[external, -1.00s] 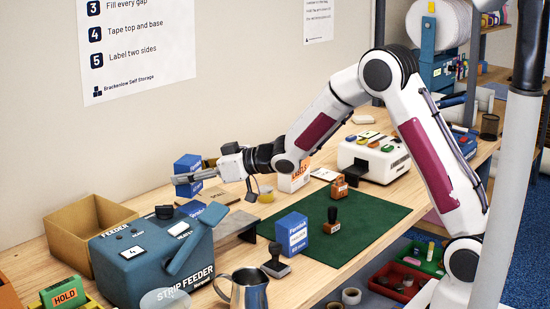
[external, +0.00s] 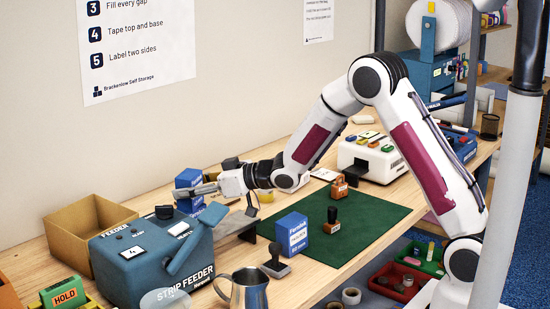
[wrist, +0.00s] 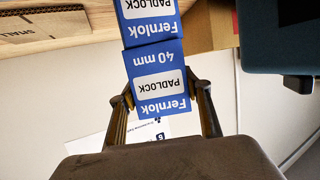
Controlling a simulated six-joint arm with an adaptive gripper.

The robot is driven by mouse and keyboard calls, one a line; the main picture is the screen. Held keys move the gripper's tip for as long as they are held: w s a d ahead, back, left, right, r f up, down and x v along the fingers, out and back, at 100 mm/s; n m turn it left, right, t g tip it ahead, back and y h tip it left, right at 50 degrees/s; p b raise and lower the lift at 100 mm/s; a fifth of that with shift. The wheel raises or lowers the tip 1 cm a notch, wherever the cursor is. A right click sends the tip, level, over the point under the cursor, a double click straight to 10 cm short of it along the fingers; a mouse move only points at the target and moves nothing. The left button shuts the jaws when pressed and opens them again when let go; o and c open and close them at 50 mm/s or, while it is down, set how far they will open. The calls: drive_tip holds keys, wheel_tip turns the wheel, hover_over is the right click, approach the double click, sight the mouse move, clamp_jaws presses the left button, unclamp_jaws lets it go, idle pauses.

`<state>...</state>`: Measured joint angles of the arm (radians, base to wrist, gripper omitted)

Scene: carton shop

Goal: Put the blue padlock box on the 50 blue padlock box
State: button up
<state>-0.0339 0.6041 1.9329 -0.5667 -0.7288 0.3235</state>
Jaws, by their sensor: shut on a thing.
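My gripper (external: 203,189) is shut on a blue padlock box (wrist: 158,80) whose label reads 40 mm. The held box (external: 187,179) shows at the left in the external view, upside down in the wrist view. A second blue padlock box (wrist: 155,30) lies directly beyond it in the wrist view, roughly in line. This second box (external: 191,206) shows just below the held one in the external view, partly hidden by the strip feeder. The two look touching or nearly so; I cannot tell which. The second box's size number is not readable.
The strip feeder (external: 150,255) is close in front of the held box. An open carton (external: 75,240) stands to the left. A steel jug (external: 245,289) and stampers stand nearer the camera.

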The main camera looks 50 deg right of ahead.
drive_tip(key=o, duration=1.2)
drive_tip(key=shift+r, duration=0.1)
drive_tip(key=shift+s+d+r, duration=0.15)
drive_tip(key=shift+s, duration=0.2)
drive_tip(key=shift+v, duration=5.6)
drive_tip(key=shift+r, duration=0.1)
